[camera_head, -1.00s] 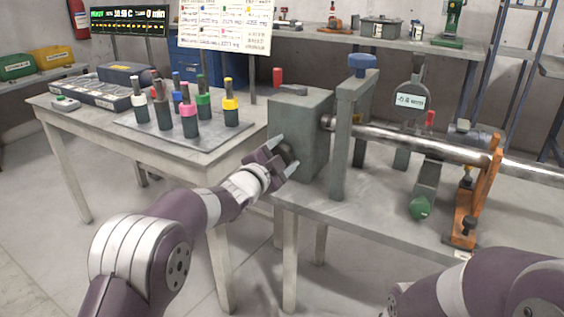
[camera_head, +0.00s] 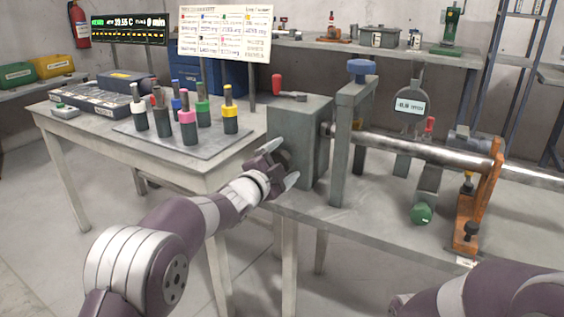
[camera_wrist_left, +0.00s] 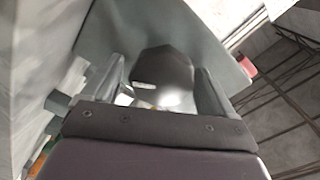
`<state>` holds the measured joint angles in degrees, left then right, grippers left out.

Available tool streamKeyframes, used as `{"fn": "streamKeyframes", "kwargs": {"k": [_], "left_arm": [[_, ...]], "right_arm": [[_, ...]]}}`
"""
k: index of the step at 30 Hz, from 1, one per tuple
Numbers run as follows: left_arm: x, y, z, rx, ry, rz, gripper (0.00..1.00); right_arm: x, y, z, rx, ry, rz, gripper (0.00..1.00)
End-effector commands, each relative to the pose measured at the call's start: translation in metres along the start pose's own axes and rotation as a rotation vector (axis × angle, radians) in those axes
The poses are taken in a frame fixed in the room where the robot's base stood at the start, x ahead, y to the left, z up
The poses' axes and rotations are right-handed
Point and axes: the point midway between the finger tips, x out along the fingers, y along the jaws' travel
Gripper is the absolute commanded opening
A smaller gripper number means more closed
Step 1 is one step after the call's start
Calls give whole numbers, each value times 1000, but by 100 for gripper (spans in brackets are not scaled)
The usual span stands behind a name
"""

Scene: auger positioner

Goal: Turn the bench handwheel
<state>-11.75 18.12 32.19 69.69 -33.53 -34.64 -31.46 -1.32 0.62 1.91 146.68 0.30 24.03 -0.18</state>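The bench handwheel is a dark round part at the left end of the grey gearbox block (camera_head: 313,135). In the head view my left gripper (camera_head: 279,168) mostly hides it. In the left wrist view the dark wheel (camera_wrist_left: 163,72) lies between the two grey fingers of the left gripper (camera_wrist_left: 158,82). The fingers are spread on either side of it, with a gap at the left finger; the right finger is close to the wheel, and contact cannot be told. My right gripper is out of view; only part of the right arm shows at the bottom right.
A steel shaft (camera_head: 420,145) runs right from the block through an orange stand (camera_head: 477,198). A round gauge (camera_head: 409,105) stands behind it. A side table (camera_head: 100,141) at left holds several colour-topped bottles on a plate (camera_head: 160,143), close to my left wrist.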

Motion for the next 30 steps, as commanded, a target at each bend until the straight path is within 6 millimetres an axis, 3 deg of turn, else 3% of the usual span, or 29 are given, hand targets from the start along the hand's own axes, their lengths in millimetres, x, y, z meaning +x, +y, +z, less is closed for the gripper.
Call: {"fn": "streamKeyframes", "kwargs": {"k": [8,11,21,25,30], "left_arm": [[-5,-2,0,0,0,-2,87],[-20,-2,-1,-1,-1,-1,87],[-104,-2,-1,-1,-2,-1,87],[-122,-1,0,0,-1,0,87],[-128,0,0,0,0,-1,87]], "right_arm": [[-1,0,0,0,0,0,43],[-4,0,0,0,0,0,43],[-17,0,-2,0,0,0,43],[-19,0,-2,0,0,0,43],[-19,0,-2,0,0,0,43]]}}
